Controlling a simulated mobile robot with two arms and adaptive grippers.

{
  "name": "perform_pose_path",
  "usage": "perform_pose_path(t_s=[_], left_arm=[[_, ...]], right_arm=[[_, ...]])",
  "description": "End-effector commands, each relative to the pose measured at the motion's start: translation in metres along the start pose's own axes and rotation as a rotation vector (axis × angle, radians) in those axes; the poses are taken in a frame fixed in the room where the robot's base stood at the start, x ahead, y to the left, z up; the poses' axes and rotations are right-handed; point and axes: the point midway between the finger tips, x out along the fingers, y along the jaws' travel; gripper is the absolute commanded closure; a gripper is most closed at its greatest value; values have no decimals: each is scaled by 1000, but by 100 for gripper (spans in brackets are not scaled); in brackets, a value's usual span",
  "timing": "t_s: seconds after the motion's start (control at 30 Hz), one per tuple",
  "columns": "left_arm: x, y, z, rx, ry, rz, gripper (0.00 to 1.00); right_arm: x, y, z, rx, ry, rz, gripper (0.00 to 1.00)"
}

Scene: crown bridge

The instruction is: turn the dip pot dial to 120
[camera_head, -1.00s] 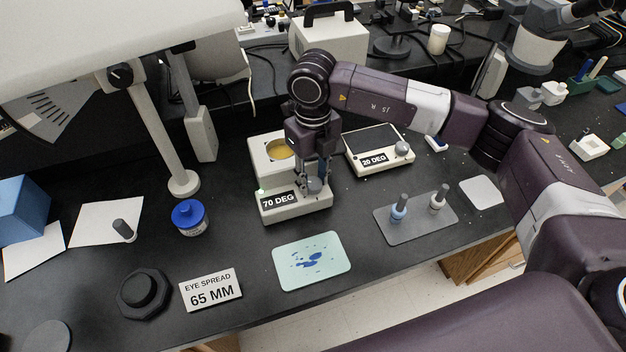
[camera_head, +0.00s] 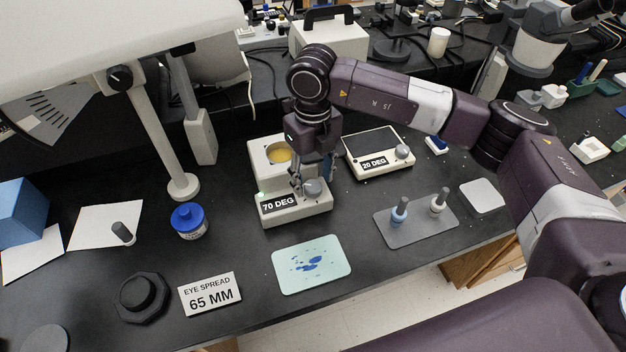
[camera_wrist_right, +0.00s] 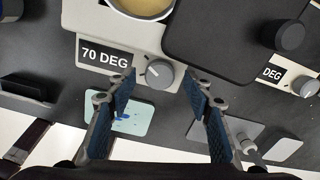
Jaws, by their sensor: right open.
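The dip pot (camera_head: 268,208) is a pale box with a round well of yellow wax at its back and a label reading 70 DEG (camera_head: 279,202). Its grey dial (camera_head: 313,188) is on the front right; in the right wrist view the dial (camera_wrist_right: 159,74) shows a light pointer line. My right gripper (camera_head: 304,181) is over the front of the pot beside the dial. In the right wrist view, its fingers (camera_wrist_right: 157,88) are open and spread to either side of the dial, with nothing between them gripped. My left gripper is not in view.
A second pale unit labelled 20 DEG (camera_head: 375,162) stands to the right of the pot. A grey mat (camera_head: 415,224) with two handled tools lies at right. A pale green pad (camera_head: 312,264) with blue marks lies in front, and a blue-lidded jar (camera_head: 189,220) at left.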

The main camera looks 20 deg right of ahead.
Motion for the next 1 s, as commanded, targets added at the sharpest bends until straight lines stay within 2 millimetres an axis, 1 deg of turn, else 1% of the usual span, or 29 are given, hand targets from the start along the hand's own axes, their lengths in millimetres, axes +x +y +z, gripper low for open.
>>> perform_pose_path(t_s=[0.03,0.3,0.4,0.5,0.67,1.0], left_arm=[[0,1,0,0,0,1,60],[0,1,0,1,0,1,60],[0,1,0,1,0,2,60],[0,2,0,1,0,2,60],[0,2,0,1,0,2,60],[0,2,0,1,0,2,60]], right_arm=[[-10,0,1,-1,-5,0,53],[-69,0,1,0,-6,1,53],[-85,0,1,0,-4,1,53],[-97,0,1,0,-3,1,53],[-106,0,0,0,-2,1,53],[-107,0,0,0,-1,1,53]])
